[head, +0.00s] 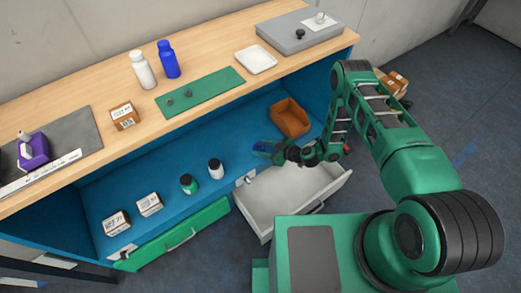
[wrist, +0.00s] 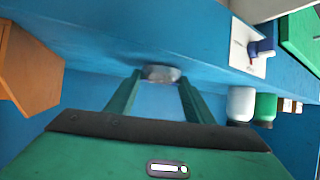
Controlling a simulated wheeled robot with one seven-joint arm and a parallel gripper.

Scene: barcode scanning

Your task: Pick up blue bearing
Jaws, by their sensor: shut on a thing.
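My gripper (head: 264,148) is inside the blue lower shelf, between the orange bin and the bottles. In the wrist view my gripper (wrist: 160,85) has its two green fingers on either side of a small rounded piece (wrist: 161,73), and it is shut on it. That piece looks grey there. In the head view a dark blue patch (head: 261,147) shows at the fingertips, and I take the piece to be the blue bearing. Its details are too small to tell, and the fingers hide part of it.
The orange bin (head: 290,118) stands close behind my gripper. A white bottle (head: 216,169) and a green bottle (head: 189,184) stand to its left, with boxes (head: 149,204) beyond. An open white drawer (head: 300,195) juts out below. The wooden top (head: 205,65) lies above the shelf.

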